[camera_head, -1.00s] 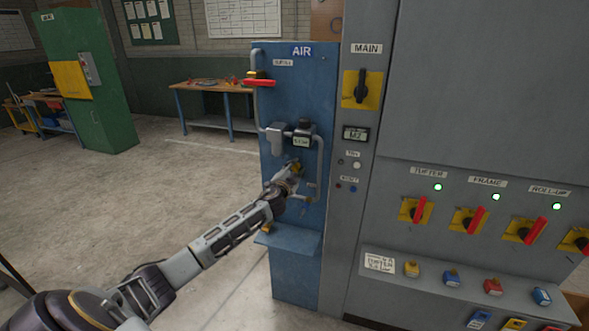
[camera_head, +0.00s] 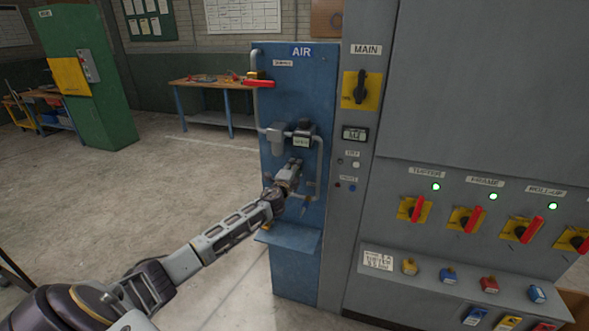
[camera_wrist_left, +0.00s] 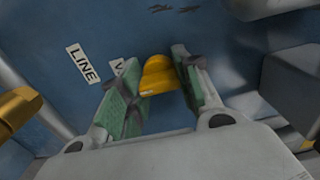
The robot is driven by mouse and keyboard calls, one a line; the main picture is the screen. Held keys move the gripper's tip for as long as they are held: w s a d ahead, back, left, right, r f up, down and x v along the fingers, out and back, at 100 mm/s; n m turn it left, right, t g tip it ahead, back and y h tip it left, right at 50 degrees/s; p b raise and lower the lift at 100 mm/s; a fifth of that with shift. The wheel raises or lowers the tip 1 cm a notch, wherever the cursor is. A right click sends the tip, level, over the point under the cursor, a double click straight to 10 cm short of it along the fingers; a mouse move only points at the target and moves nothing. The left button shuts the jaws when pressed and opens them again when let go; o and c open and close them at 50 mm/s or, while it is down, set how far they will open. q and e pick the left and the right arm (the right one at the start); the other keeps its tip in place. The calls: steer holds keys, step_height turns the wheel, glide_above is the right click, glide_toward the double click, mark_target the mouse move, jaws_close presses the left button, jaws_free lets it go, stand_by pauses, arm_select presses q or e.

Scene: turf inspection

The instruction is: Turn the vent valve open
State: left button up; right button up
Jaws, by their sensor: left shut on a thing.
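The vent valve shows as a rounded yellow knob (camera_wrist_left: 158,75) on the blue AIR panel (camera_head: 283,100). In the left wrist view it sits between the green-padded fingers of my left gripper (camera_wrist_left: 157,90), which is shut on it. A label beginning with V, partly covered by a finger, is beside it. In the head view my left gripper (camera_head: 294,165) is at the panel below the regulator and hides the knob. How far the valve is turned cannot be told. My right gripper is not in view.
A red lever (camera_head: 258,83) is at the panel's upper left. Grey pipes and a regulator (camera_head: 302,130) sit just above my gripper, a blue shelf (camera_head: 290,241) below. The grey cabinet (camera_head: 480,90) with red switches stands close on the right. Open floor lies left.

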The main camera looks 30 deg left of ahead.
arm_select(q)
steer(key=shift+f, duration=0.1)
steer(key=o, duration=1)
steer(key=shift+o, duration=0.2)
steer(key=shift+s, duration=0.1)
steer(key=shift+s, duration=0.1)
steer(key=v, duration=1.1)
steer(key=shift+s, duration=0.25)
steer(key=shift+d, duration=0.1)
stand_by(0.5)
